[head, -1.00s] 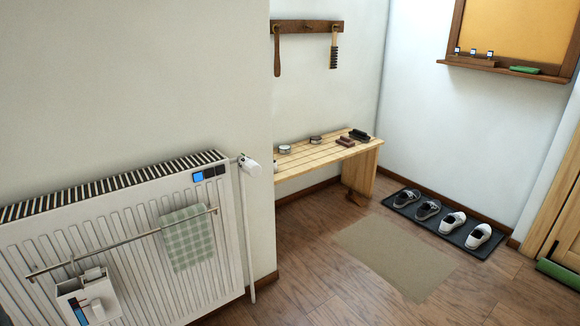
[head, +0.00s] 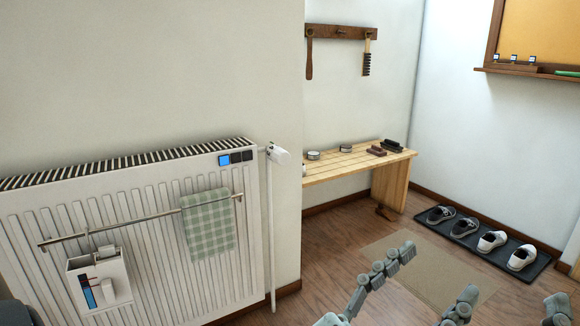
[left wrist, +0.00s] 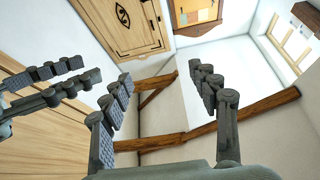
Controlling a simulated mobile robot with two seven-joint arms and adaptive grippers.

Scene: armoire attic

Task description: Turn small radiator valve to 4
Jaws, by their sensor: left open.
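The small radiator valve (head: 280,155) is a white knob at the top of a thin white pipe, beside the radiator's upper right corner in the head view. Its numbers are too small to read. The white ribbed radiator (head: 160,235) fills the lower left. My left gripper (head: 437,272) is low in the head view, right of and below the valve and apart from it. In the left wrist view, my left gripper (left wrist: 160,76) has its fingers spread with nothing between them. Fingers of my right gripper (left wrist: 80,75) show at the left of that view; their opening is unclear.
A rail (head: 130,221) on the radiator carries a green checked towel (head: 208,225) and a white holder (head: 100,285). A wooden bench (head: 350,165) stands behind the wall corner. A shoe mat (head: 478,248) lies at the right.

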